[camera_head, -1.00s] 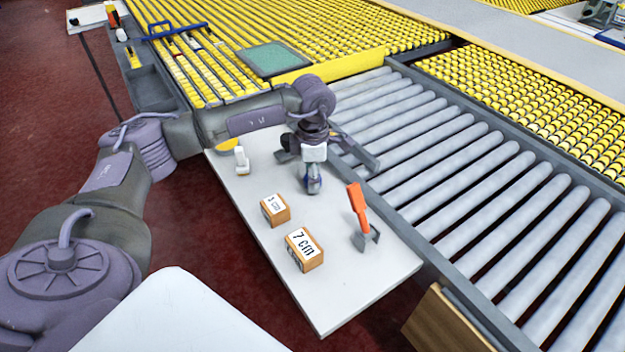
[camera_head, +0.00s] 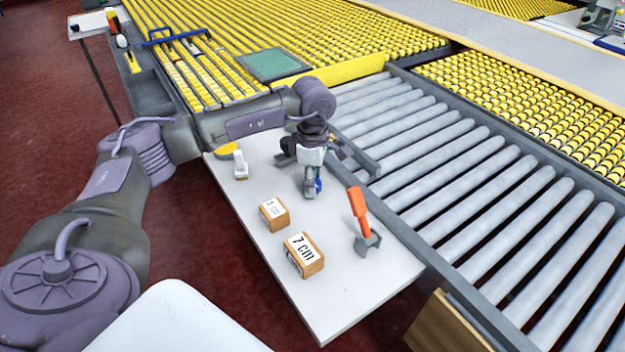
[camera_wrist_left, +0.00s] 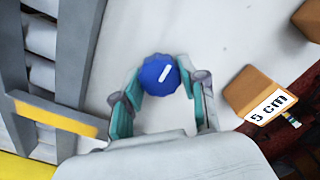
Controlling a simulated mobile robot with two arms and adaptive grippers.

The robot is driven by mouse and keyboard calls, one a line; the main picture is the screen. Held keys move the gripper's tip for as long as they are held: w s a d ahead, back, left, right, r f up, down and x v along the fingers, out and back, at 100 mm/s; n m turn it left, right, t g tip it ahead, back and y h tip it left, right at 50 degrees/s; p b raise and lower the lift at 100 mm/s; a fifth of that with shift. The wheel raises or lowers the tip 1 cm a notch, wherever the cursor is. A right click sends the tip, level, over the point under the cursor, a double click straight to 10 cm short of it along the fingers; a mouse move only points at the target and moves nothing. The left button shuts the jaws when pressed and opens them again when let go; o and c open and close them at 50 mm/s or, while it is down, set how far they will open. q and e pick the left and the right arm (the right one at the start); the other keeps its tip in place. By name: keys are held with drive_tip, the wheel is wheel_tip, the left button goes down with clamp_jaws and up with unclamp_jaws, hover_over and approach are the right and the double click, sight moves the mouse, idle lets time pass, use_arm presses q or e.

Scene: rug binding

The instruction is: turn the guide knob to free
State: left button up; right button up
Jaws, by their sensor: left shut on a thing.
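The guide knob is a round blue knob (camera_wrist_left: 160,76) with a white line on its top, in the left wrist view. The line slants from lower left to upper right there. My left gripper (camera_wrist_left: 165,90) points down and is shut on the knob, one finger at each side. In the head view the left gripper (camera_head: 312,187) is over the white table (camera_head: 335,285), with only a sliver of blue showing at its fingers. My right gripper is in neither view.
A box marked 7 cm (camera_head: 304,256), a smaller box (camera_head: 274,214), an orange-handled tool (camera_head: 359,208) and a small white item (camera_head: 240,165) stand on the table. Grey rollers (camera_head: 480,190) run along its right side. The table's front end is clear.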

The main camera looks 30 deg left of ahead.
use_arm(q)
drive_tip(key=o, duration=1.1)
drive_tip(key=shift+o, duration=0.2)
drive_tip(key=shift+r, duration=0.1)
wheel_tip(320, 180, up, 12)
